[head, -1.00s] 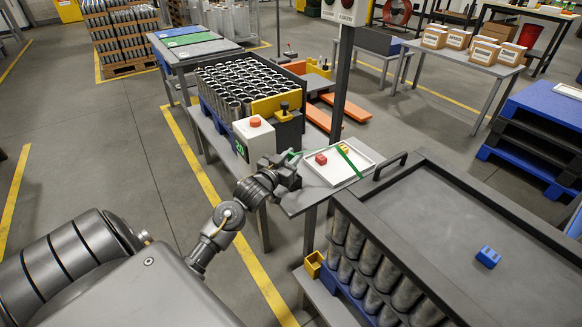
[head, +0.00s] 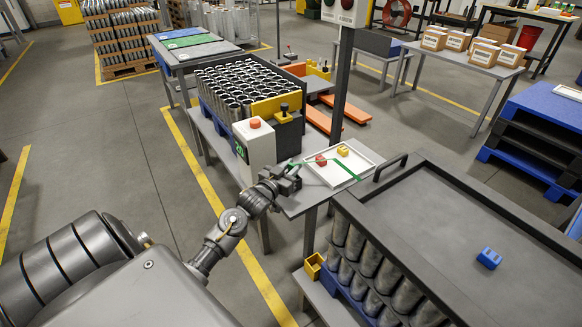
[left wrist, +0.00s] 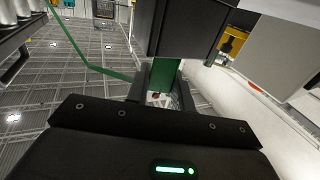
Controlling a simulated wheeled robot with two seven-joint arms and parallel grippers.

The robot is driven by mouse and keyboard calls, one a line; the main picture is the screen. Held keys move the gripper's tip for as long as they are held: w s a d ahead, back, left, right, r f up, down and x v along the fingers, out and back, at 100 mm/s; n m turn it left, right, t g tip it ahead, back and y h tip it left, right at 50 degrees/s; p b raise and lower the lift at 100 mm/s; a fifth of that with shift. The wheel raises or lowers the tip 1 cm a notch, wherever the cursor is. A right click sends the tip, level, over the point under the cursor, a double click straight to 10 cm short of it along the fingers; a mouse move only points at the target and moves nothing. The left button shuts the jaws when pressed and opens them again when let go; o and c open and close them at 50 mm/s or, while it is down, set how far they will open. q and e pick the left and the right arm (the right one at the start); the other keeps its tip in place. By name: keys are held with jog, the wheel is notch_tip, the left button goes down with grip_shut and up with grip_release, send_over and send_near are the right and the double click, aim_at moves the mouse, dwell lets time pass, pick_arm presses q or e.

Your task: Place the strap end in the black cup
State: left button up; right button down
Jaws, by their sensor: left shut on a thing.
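The green strap (head: 343,168) runs from my left gripper (head: 291,171) across the white tray (head: 364,162). My left gripper is at the tray's left side, beside the white box with the red button, and is shut on the strap. In the left wrist view the strap (left wrist: 164,72) shows between the two fingers, and another green length slants off at upper left. I cannot clearly make out a black cup; a small dark upright piece (head: 285,111) stands against the yellow bracket. My right gripper is not in view.
A red block (head: 320,159) and a yellow block (head: 342,150) lie in the tray. The white box (head: 254,145) stands close beside my gripper. Metal cans (head: 238,85) fill a crate behind it. A dark cart (head: 440,220) with a blue block (head: 488,258) stands at the right.

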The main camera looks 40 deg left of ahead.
pick_arm(q)
jog(key=o, duration=1)
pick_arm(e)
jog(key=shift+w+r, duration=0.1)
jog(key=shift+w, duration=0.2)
pick_arm(q)
jog(key=shift+s, duration=0.25)
jog(key=s, duration=0.7)
jog(key=s+d, duration=0.1)
jog(key=s, duration=0.3)
jog(key=shift+s+d+r, duration=0.1)
jog(key=shift+s, duration=0.1)
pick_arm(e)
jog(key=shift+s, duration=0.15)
